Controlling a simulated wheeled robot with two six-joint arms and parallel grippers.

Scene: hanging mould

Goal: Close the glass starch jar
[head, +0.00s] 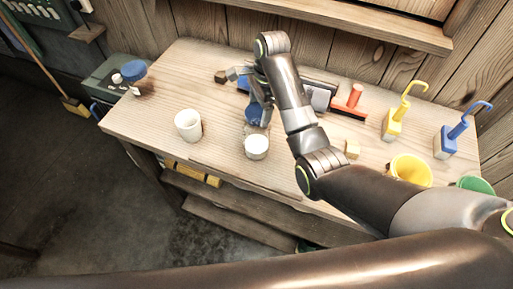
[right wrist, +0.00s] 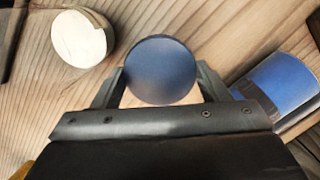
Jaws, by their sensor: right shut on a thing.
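My right gripper (head: 257,108) reaches down over the middle of the table. It is shut on a round blue lid (right wrist: 162,70), which sits between the two fingers in the right wrist view. The lid also shows in the head view (head: 254,116), partly hidden by the gripper. A small jar with white contents (head: 256,147), seemingly the starch jar, stands uncovered near the table's front edge, just in front of the lid. A round white top, probably this jar (right wrist: 80,40), is left of the lid in the right wrist view, apart from it. My left gripper is not in view.
A cream cup (head: 188,125) stands left of the jar. Yellow (head: 394,124) and blue (head: 446,142) hooked blocks, a yellow bucket (head: 410,170) and a green bucket (head: 476,185) are at the right. An orange-handled tool (head: 354,97) lies behind my arm. The table's left part (head: 150,118) is mostly clear.

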